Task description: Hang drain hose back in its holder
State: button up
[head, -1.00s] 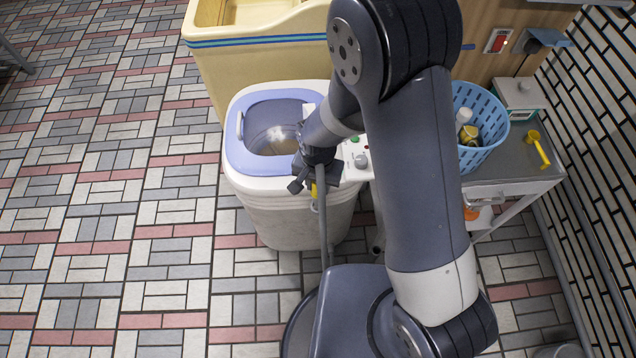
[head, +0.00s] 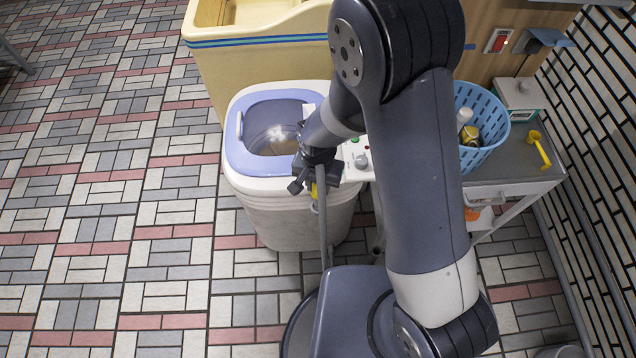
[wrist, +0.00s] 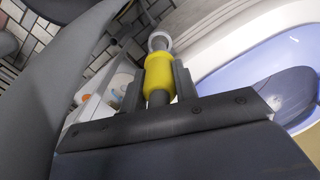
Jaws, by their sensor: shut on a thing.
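My gripper (head: 316,178) is at the front edge of the white washing machine (head: 262,187). It is shut on the drain hose (head: 323,232), a grey tube that runs down from the jaws toward my base. In the wrist view my gripper (wrist: 158,84) has a finger on each side of the hose's yellow sleeve (wrist: 158,70). A pale ring (wrist: 160,41) shows just beyond the sleeve; I cannot tell whether it belongs to the hose or the holder. A small pale hook-like part (head: 314,208) shows by the machine's front, possibly the holder. My arm and gripper hide much of this area.
A cream tub (head: 262,60) stands behind the machine. To the right, a grey-topped cart (head: 510,165) holds a blue basket (head: 490,105) with bottles, a white box (head: 519,95) and a yellow tool (head: 541,150). The tiled floor at left is clear.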

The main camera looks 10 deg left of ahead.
aim_at(318, 200)
jog(key=shift+f+b, duration=3.55)
jog(key=shift+f, duration=0.6)
jog(key=o, duration=1)
jog(key=shift+r, duration=0.1)
jog(key=shift+o, duration=0.2)
notch_tip(318, 200, up, 11)
jog(key=shift+f+p, duration=0.1)
jog(key=shift+p, duration=0.5)
notch_tip(318, 200, down, 11)
jog(key=shift+b, duration=0.5)
jog(key=shift+r+p, duration=0.4)
jog(key=shift+r, duration=0.15)
